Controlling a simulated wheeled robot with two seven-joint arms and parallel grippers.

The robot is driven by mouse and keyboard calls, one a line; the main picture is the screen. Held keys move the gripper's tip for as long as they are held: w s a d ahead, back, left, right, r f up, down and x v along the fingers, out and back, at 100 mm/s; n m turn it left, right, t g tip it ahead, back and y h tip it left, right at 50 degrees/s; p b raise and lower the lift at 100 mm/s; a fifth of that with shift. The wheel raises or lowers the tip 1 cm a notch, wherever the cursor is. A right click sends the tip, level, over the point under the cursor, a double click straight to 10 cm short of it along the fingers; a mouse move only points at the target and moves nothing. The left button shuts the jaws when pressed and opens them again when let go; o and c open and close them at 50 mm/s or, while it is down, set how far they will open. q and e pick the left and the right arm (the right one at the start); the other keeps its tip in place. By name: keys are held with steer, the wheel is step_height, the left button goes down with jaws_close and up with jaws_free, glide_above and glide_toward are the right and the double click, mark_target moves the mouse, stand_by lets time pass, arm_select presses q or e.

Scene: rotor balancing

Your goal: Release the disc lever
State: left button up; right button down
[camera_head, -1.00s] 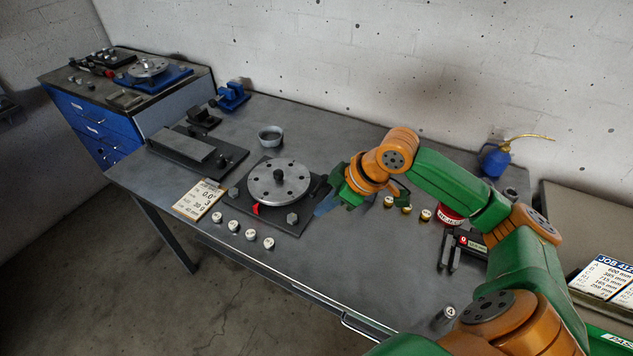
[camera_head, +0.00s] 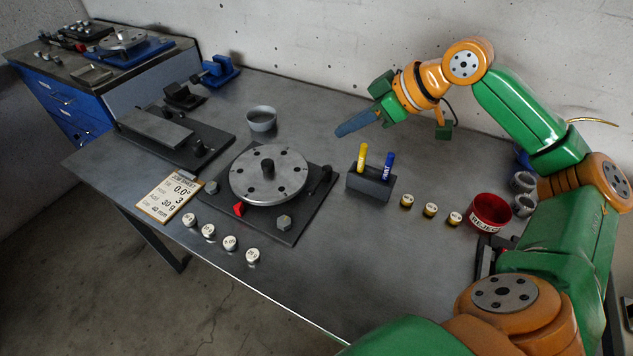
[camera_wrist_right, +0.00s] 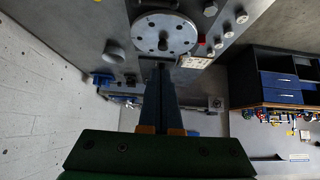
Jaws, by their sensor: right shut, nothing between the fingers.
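The grey disc (camera_head: 268,175), with a ring of holes and a dark centre hub, sits on a black base plate (camera_head: 290,228). A black lever (camera_head: 323,178) stands at the plate's right edge, beside the disc. A red pointer (camera_head: 239,209) is at the disc's front. My right gripper (camera_head: 342,130) is shut and empty, raised behind and to the right of the disc, apart from the lever. In the right wrist view its closed blue fingers (camera_wrist_right: 158,68) point toward the disc (camera_wrist_right: 163,36), which shows beyond them. My left gripper is not in view.
A holder (camera_head: 370,186) with a yellow and a blue marker stands right of the plate. Brass weights (camera_head: 430,210) and a red reject cup (camera_head: 490,212) are farther right. Several labelled weights (camera_head: 208,232) line the front, near a job sheet (camera_head: 168,197). A grey cup (camera_head: 262,119) stands behind.

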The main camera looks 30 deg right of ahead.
steer(key=b, duration=0.9)
glide_toward(306, 181)
steer(key=d+v, duration=0.1)
steer(key=v, duration=0.2)
steer(key=x, duration=0.3)
steer(key=p+x, duration=0.1)
steer(key=x, duration=0.2)
steer(key=p+x, duration=0.1)
steer(key=x, duration=0.2)
steer(key=shift+w+a, duration=0.1)
steer(key=shift+a, duration=0.3)
